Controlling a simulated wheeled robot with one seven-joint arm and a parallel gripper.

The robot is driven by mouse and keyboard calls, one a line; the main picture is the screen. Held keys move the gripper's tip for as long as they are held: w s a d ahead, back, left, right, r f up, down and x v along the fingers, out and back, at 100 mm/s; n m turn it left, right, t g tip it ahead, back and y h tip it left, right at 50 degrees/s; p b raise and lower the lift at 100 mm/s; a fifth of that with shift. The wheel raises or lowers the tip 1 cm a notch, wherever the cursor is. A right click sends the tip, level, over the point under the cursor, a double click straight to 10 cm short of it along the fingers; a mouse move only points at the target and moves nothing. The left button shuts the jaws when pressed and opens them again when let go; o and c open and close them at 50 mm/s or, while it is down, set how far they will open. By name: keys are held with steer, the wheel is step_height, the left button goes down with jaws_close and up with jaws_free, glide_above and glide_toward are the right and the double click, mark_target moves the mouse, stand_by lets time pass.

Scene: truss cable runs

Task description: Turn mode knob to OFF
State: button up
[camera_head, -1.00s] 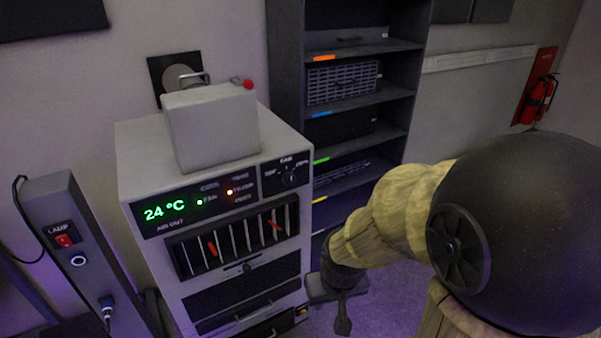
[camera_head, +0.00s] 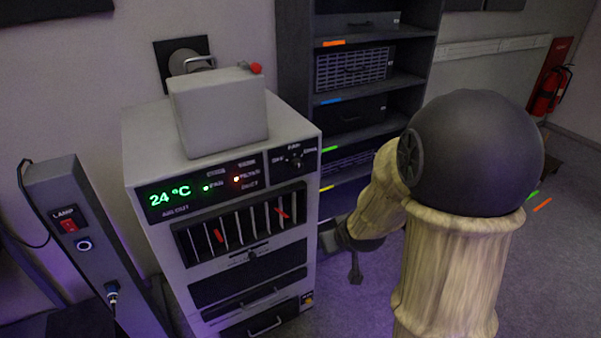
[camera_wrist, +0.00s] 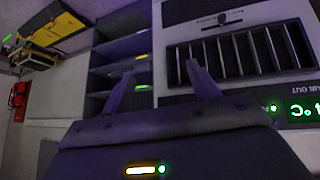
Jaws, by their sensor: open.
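The mode knob (camera_head: 297,162) is a small dark dial on the black panel at the upper right of the grey air unit's front (camera_head: 312,230). Its labels are too small to read surely. My gripper (camera_head: 355,268) hangs right of the unit, lower than the knob and apart from it. In the wrist view my gripper (camera_wrist: 157,80) shows two spread fingers with nothing between them. The unit's vent (camera_wrist: 235,52) shows there upside down; the knob is not visible, perhaps hidden behind the gripper's body.
A green 24 °C display (camera_head: 170,196) is left of the knob. A grey box (camera_head: 222,115) stands on the unit. A dark shelf rack (camera_head: 292,60) stands behind to the right. A lamp post (camera_head: 62,200) is at left. Open floor (camera_head: 560,240) lies at right.

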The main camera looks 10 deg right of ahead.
mark_target(300, 168)
steer(key=w+d+r+n+t+y+b, duration=0.1)
steer(key=w+d+n+t+y+b, duration=0.1)
steer(key=w+t+y, duration=0.5)
steer(key=w+n+t, duration=0.1)
steer(key=w+t, duration=0.1)
steer(key=w, duration=0.2)
steer(key=shift+w+d+r+n, duration=0.15)
steer(key=shift+w+d+n, duration=0.1)
steer(key=shift+n, duration=0.15)
steer(key=p+x, duration=0.4)
steer(key=x, duration=1.2)
steer(key=shift+w+a+r, duration=0.1)
steer(key=shift+w, duration=0.55)
